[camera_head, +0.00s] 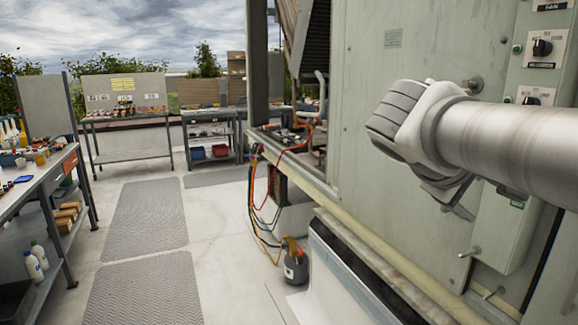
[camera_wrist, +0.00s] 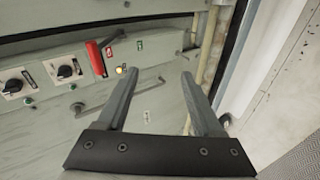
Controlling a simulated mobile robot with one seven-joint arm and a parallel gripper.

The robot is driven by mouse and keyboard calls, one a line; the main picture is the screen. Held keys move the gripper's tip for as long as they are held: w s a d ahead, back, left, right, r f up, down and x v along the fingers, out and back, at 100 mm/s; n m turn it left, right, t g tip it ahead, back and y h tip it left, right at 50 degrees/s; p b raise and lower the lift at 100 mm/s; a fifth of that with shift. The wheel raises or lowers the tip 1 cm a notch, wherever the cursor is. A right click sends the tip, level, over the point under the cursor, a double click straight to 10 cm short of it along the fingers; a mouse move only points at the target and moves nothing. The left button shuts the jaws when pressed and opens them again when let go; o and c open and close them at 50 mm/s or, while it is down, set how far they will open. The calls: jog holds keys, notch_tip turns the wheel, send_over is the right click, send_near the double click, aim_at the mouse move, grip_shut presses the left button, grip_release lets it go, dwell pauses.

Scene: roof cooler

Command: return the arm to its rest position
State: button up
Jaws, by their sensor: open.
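My arm (camera_head: 500,140) reaches in from the right in the head view, in front of the green-grey cooler cabinet (camera_head: 405,65). My gripper (camera_wrist: 158,77) shows in the wrist view with its two grey fingers spread apart and nothing between them. Behind the fingers is the cabinet's control panel, with a red lever (camera_wrist: 96,59), a lit yellow lamp (camera_wrist: 119,70), and two black rotary switches, the nearer one to the lever (camera_wrist: 66,70) and the outer one (camera_wrist: 13,86). A bar handle (camera_wrist: 92,103) lies left of the fingers. I cannot tell whether anything touches the gripper.
A control box (camera_head: 500,228) juts from the cabinet below my arm. A pale pipe (camera_head: 395,262) runs along the cabinet's base. A workbench (camera_head: 62,165) stands at the left and a gas bottle (camera_head: 295,266) on the floor. The matted aisle (camera_head: 145,215) is clear.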

jog(key=s+a+f+m+y+p, duration=0.4)
jog(key=s+a+f+y, duration=0.5)
jog(key=a, duration=0.5)
jog(key=s+f+p, duration=0.1)
jog(key=s+f, duration=0.1)
jog(key=s, duration=0.1)
jog(key=shift+y, duration=0.4)
jog(key=shift+s+f, duration=0.1)
jog(key=shift+s, duration=0.05)
